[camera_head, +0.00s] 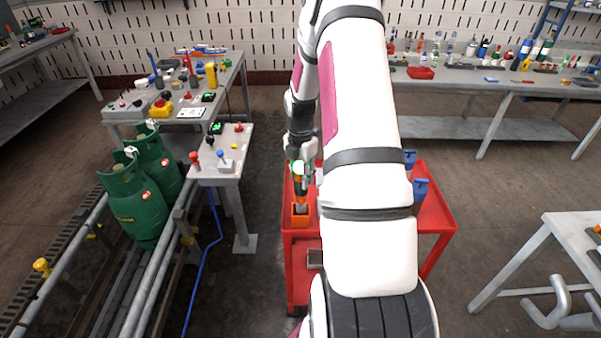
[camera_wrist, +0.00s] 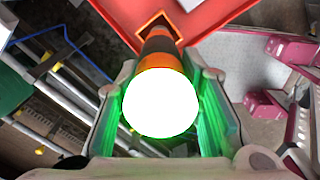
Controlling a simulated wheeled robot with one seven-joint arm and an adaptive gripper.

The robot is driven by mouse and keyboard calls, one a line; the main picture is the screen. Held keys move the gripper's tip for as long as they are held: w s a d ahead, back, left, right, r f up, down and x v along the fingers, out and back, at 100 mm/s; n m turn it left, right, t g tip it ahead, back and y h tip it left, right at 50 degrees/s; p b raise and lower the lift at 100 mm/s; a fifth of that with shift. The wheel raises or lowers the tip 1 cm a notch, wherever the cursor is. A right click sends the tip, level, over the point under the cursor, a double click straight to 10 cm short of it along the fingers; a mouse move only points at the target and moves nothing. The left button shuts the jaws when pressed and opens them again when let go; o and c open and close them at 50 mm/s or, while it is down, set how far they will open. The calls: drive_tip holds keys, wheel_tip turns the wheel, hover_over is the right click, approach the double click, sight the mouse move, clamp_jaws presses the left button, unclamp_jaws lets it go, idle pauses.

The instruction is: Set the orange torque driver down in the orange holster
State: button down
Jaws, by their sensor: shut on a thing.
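The orange torque driver (camera_head: 299,189) is upright in my gripper (camera_head: 301,173), which is shut on its upper part. In the wrist view, the driver's bright white end (camera_wrist: 160,103) faces the camera between the two green-lit fingers of my gripper (camera_wrist: 160,112). The orange holster (camera_head: 300,221) sits at the left front of the red cart, directly below the driver. I cannot tell how deep that end sits in the opening.
The red cart (camera_head: 437,222) carries blue-topped items (camera_head: 420,190) on its right, partly hidden by my arm. A small grey control table (camera_head: 222,172) and green gas cylinders (camera_head: 138,205) stand to the left. Workbenches line the back. Floor shows between the table and cart.

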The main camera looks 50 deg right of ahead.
sight(300, 164)
drive_tip(key=shift+f, duration=1.1)
drive_tip(key=shift+f, duration=1.5)
drive_tip(key=c, duration=1)
unclamp_jaws()
wheel_tip(300, 164, up, 12)
drive_tip(key=shift+r, duration=0.1)
drive_tip(key=shift+w, duration=0.1)
